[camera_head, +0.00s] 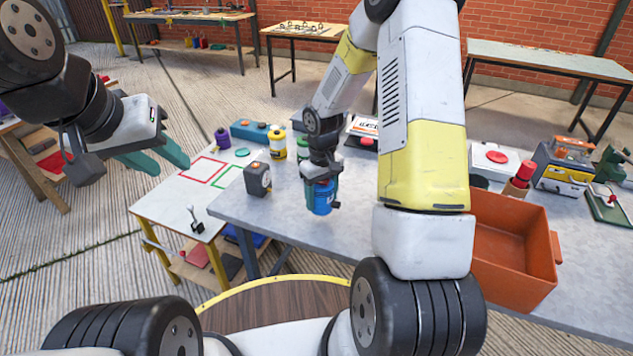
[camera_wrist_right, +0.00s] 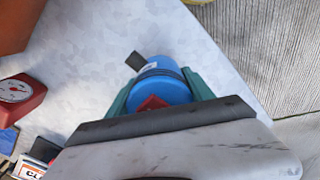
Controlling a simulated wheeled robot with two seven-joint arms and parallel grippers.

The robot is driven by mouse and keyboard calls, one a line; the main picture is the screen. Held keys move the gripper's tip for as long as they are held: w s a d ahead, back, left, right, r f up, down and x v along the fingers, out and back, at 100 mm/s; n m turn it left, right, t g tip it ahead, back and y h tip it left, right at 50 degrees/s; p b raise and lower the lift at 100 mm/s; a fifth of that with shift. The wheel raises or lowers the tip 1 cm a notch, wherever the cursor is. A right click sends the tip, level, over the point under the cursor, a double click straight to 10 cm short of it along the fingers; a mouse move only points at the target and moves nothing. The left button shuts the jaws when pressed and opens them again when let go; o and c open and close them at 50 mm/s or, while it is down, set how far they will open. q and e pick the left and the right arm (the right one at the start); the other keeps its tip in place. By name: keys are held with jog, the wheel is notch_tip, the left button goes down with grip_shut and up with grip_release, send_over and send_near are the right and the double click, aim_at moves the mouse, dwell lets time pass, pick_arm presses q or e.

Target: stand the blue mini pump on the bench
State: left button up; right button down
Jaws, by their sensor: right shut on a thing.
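The blue mini pump (camera_head: 320,200) is upright in my right gripper (camera_head: 322,184), over the near left part of the grey bench (camera_head: 345,239). In the right wrist view the teal fingers are on both sides of the blue pump (camera_wrist_right: 164,88), with a red part towards me and a dark piece at its far side. I cannot tell whether its base touches the bench. My left gripper (camera_head: 165,162) is open and empty, high at the left, away from the bench.
An orange bin (camera_head: 510,245) stands on the bench to the right. A dark boxy gauge (camera_head: 257,179) stands left of the pump, and a yellow bottle (camera_head: 278,143) is behind it. A white side table (camera_head: 165,200) adjoins at left. The bench in front of the pump is clear.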

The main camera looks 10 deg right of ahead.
jog(key=w, duration=0.1)
jog(key=w+d, duration=0.1)
jog(key=w, duration=0.1)
jog(key=shift+w+d+f, duration=0.1)
jog(key=shift+d+f, duration=0.05)
jog(key=shift+d, duration=0.1)
jog(key=shift+f, duration=1.75)
jog(key=shift+f, duration=0.1)
jog(key=shift+c, duration=2)
grip_release()
